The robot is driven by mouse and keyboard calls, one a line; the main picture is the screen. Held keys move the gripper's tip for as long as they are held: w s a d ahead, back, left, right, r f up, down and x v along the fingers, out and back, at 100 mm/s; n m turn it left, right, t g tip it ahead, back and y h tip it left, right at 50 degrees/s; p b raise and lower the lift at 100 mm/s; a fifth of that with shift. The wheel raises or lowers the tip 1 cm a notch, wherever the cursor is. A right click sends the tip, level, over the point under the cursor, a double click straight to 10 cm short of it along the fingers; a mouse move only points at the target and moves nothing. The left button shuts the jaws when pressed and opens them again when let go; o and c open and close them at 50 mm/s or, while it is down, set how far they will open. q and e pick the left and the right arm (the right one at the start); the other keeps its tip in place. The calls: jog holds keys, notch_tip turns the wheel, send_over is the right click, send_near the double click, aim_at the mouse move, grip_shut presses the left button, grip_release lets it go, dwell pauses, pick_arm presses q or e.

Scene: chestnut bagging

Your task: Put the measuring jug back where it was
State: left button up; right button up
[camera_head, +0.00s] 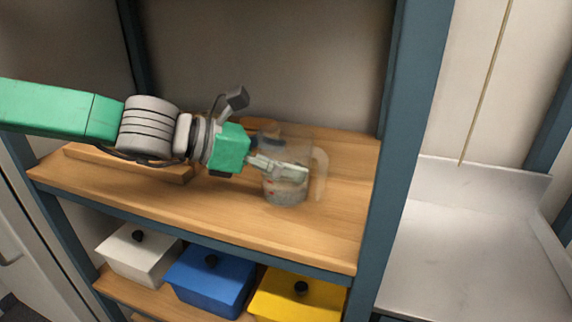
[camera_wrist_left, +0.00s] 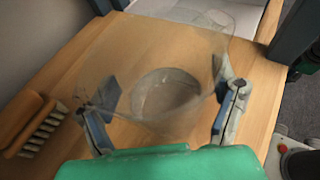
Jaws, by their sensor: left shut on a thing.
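The measuring jug (camera_head: 286,192) is clear, with small red marks on its side and a handle on its right in the head view. It is upright at the wooden shelf (camera_head: 220,205); I cannot tell whether its base touches the board. My left gripper (camera_head: 290,172) comes in from the left and is shut on the jug. In the left wrist view the jug (camera_wrist_left: 165,60) fills the space between the two fingers (camera_wrist_left: 165,105), one on each side of its wall. Its open rim faces the camera. My right gripper is not in view.
A brush (camera_wrist_left: 35,125) with pale bristles lies left of the jug in the wrist view. Below are white (camera_head: 138,258), blue (camera_head: 208,282) and yellow (camera_head: 300,300) lidded boxes. A blue upright (camera_head: 405,150) bounds the shelf on the right. A grey worktop (camera_head: 470,250) lies beyond.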

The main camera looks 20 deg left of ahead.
pick_arm(q)
jog(key=shift+a, duration=0.2)
jog(key=o, duration=1.5)
jog(key=shift+a+f, duration=0.1)
jog(key=shift+a, duration=0.05)
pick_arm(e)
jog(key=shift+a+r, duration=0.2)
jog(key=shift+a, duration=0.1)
pick_arm(q)
jog(key=shift+d, duration=0.2)
jog(key=shift+s+a+r+p, duration=0.15)
jog(key=shift+s+r+p, duration=0.05)
jog(key=shift+r+p, duration=0.15)
jog(key=p+v, duration=0.8)
jog(key=v, duration=0.3)
jog(key=shift+p, duration=0.35)
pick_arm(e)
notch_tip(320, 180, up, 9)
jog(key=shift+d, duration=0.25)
pick_arm(q)
jog(key=shift+s+a+f, duration=0.1)
jog(key=shift+a+f, duration=0.05)
jog(key=shift+a, duration=0.15)
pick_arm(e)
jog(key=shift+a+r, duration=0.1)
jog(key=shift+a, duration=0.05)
